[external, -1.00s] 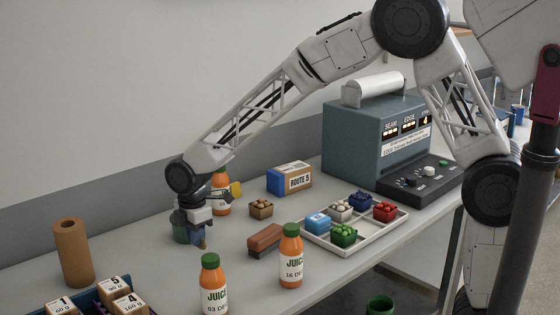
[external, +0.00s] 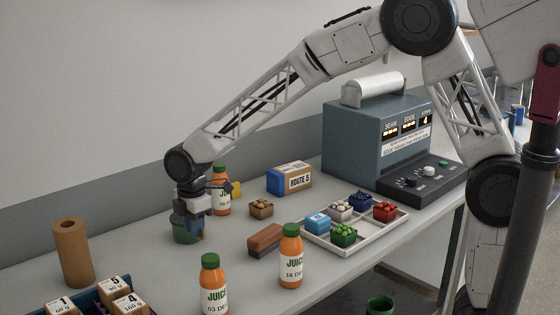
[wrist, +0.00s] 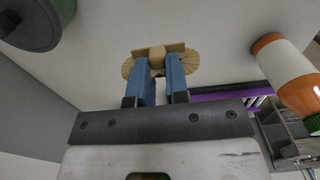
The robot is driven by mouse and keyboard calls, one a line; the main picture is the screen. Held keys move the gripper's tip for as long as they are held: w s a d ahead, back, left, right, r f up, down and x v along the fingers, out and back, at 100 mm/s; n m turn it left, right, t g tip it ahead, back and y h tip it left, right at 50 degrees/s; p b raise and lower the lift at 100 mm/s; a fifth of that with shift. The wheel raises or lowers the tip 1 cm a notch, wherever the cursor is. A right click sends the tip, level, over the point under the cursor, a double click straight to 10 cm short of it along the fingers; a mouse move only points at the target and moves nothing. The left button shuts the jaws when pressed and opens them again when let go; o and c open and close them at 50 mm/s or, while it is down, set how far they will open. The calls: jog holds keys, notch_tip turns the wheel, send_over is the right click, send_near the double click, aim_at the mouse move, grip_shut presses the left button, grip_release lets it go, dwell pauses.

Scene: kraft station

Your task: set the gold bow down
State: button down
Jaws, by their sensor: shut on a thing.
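In the wrist view my gripper (wrist: 158,70) has its two blue fingers closed on the gold bow (wrist: 131,68), a tan pleated bow with a flat band. Its loops stick out on both sides of the fingers. The pale table surface lies beyond it; I cannot tell whether the bow touches it. The bow is not clearly visible there.
Juice bottles stand behind my gripper (external: 221,202) and in front of it (external: 213,287), (external: 291,262). A cardboard roll (external: 72,252) stands at left. A brown block (external: 264,240), a small brown basket (external: 261,209) and a white tray (external: 372,240) with several baskets are to the right.

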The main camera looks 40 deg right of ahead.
jog(key=w+d+r+m, duration=0.2)
jog(key=w+d+m, duration=0.4)
jog(key=d, duration=0.6)
jog(key=w+d+r+m, duration=0.3)
jog(key=w+d+m, duration=0.3)
jog(key=d, duration=0.5)
jog(key=w+d+r+m, duration=0.2)
jog(key=w+d+m, duration=0.4)
jog(key=d, duration=0.6)
jog(key=shift+d+r, duration=0.25)
jog(key=shift+d, duration=0.05)
jog(key=shift+w+a, duration=0.1)
jog(key=a, duration=0.6)
jog(key=shift+a, duration=0.4)
jog(key=shift+a, duration=0.1)
dwell(0.4)
